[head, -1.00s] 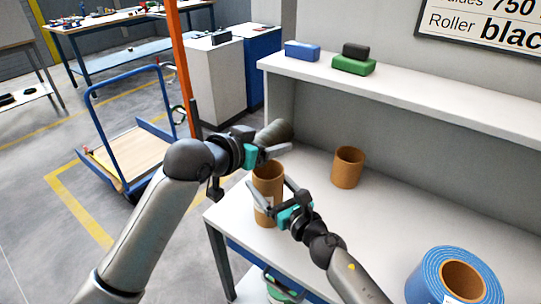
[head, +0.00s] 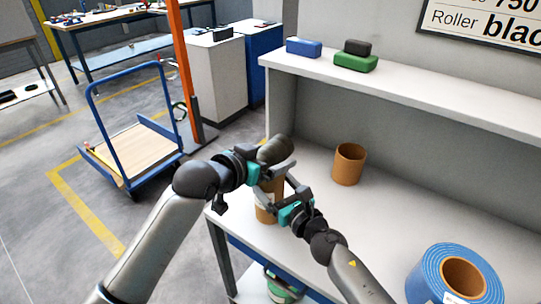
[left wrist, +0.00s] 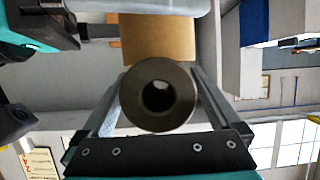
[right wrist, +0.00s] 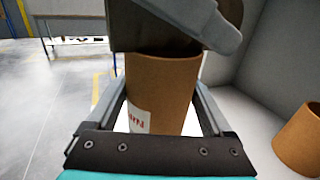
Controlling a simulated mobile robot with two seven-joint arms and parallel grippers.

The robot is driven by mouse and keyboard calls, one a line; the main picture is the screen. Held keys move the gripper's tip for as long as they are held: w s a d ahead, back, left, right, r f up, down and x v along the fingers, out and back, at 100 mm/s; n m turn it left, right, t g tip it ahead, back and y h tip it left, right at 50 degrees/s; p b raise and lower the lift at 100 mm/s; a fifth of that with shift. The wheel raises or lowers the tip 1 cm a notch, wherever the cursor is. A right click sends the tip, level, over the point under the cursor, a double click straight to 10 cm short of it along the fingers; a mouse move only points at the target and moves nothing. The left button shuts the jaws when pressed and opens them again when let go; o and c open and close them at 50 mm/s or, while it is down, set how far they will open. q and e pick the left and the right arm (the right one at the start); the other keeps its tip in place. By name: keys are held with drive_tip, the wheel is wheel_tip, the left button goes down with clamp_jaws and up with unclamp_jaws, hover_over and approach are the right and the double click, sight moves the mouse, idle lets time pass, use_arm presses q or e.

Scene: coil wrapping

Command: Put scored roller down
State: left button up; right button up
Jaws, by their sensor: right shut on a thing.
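A dark grey roller (head: 274,150) is held in my left gripper (head: 280,165), just above a brown cardboard tube (head: 268,208). The left wrist view shows the roller's round end (left wrist: 158,96), with a hole in its middle, between the fingers. My right gripper (head: 272,190) is shut around the tube, which stands upright on the bench near its left end. In the right wrist view the tube (right wrist: 160,90) shows a white label with red letters. Its upper opening is partly hidden, so I cannot tell whether the roller touches the rim.
A second brown tube (head: 348,164) stands on the bench (head: 375,220) at the back. A blue roll (head: 455,278) lies at the front right. Blue (head: 303,47) and green (head: 356,62) boxes are on the shelf. The bench middle is clear.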

idle(0.3)
use_arm(q)
drive_tip(key=v, duration=1.2)
drive_tip(key=shift+w+a+f, duration=0.15)
drive_tip(key=shift+a+f, duration=0.05)
drive_tip(key=shift+a, duration=0.05)
drive_tip(key=shift+w+d+f+t+h, duration=0.3)
drive_tip(key=shift+w+d+f+t, duration=0.15)
drive_tip(key=shift+w+d, duration=0.85)
drive_tip(key=shift+w+d+f+t+h, duration=0.4)
drive_tip(key=shift+w+d, duration=0.6)
drive_tip(key=shift+w, duration=0.6)
drive_tip(key=shift+w+d+f+t+h, duration=0.2)
drive_tip(key=shift+w+d+f+t, duration=0.25)
drive_tip(key=shift+w+d, duration=0.85)
drive_tip(key=shift+w+a, duration=0.15)
drive_tip(key=shift+c, duration=0.2)
clamp_jaws()
